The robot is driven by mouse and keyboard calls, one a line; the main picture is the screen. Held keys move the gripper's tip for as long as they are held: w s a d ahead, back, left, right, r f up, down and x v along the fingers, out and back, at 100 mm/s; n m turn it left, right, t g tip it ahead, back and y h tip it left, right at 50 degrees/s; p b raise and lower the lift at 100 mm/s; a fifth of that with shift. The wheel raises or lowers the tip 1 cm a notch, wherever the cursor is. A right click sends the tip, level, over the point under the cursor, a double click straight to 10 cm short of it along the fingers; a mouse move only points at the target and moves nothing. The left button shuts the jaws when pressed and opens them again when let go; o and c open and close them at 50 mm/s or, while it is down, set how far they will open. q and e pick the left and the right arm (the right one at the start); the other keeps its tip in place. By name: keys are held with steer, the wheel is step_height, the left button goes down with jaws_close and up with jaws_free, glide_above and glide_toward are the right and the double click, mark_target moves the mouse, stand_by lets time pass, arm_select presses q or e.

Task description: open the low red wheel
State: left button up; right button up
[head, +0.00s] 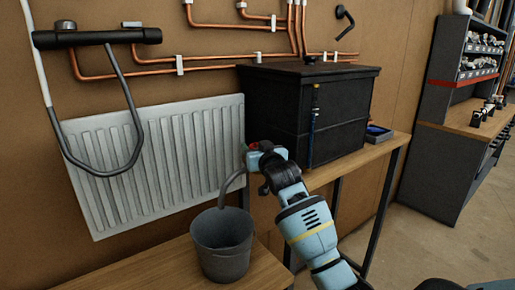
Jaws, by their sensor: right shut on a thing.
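A small bit of the low red wheel (252,146) shows at the lower right corner of the white radiator (165,155). My right gripper (256,156) reaches up from the lower right and is shut on the wheel. The gripper hides most of the wheel, so I cannot tell how far it is turned. A grey hose (233,181) curves down from beside the gripper to a grey bucket (223,243) below. My left gripper is not in view.
The bucket stands on a wooden bench (165,268). A black lidded box (305,110) stands on a wooden table close behind my right gripper. Copper pipes (225,26) run along the wall above. A dark shelf unit (440,130) stands at the right, with clear floor before it.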

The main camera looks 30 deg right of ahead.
steer(key=n+y, duration=0.2)
steer(key=y, duration=0.1)
steer(key=shift+a+f+n+y, duration=0.1)
steer(key=shift+f+n+y, duration=0.1)
steer(key=shift+n+y, duration=0.45)
steer(key=y+b, duration=0.1)
steer(key=n+y+b, duration=0.1)
steer(key=y, duration=0.1)
steer(key=shift+w+a+f+n, duration=0.1)
steer(key=shift+a+f+n, duration=0.05)
steer(key=shift+n, duration=0.1)
steer(key=shift+a+n+y+b, duration=0.1)
steer(key=shift+n+y+b, duration=0.3)
steer(key=shift+y+b, duration=0.3)
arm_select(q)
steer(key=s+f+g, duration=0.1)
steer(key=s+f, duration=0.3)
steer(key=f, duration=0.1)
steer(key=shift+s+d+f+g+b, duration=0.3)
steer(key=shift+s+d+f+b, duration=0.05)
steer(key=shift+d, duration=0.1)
arm_select(e)
steer(key=shift+a+r+y, duration=0.1)
steer(key=shift+r+y, duration=0.15)
steer(key=shift+r, duration=0.1)
steer(key=o, duration=1)
steer(key=shift+s, duration=0.2)
